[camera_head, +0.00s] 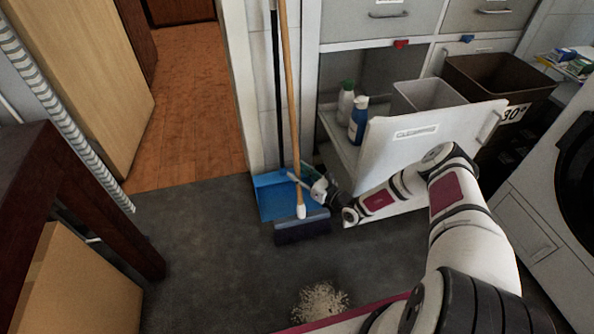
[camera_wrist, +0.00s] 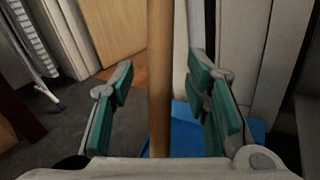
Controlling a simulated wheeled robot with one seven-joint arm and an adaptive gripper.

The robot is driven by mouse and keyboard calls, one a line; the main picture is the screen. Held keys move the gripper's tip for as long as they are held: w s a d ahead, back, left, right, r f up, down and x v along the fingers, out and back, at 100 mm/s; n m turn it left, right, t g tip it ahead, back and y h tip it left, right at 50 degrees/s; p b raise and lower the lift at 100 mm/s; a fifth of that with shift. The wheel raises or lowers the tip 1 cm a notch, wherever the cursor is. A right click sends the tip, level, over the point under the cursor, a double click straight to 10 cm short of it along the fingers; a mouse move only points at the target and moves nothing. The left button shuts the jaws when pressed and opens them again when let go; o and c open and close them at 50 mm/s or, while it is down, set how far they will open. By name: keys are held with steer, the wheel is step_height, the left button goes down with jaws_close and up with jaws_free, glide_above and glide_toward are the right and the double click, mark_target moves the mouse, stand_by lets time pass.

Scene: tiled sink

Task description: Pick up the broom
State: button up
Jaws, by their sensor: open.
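The broom (camera_head: 293,120) stands upright against the wall, with a long wooden handle and a dark, wide head (camera_head: 302,229) on the floor. My gripper (camera_head: 302,178) is at the lower part of the handle, just above the head. In the wrist view, the wooden handle (camera_wrist: 160,75) runs vertically between the two green-padded fingers of my gripper (camera_wrist: 166,105). The fingers are open, with a gap on each side of the handle. The broom head is not visible in the wrist view.
A blue dustpan (camera_head: 271,194) with a dark handle stands behind the broom. A light pile of debris (camera_head: 320,301) lies on the otherwise clear floor.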

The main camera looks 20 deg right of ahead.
steer(key=shift+w+a, duration=0.3)
steer(key=shift+w, duration=0.2)
steer(key=shift+c, duration=0.6)
jaws_close()
steer(key=shift+r, duration=0.15)
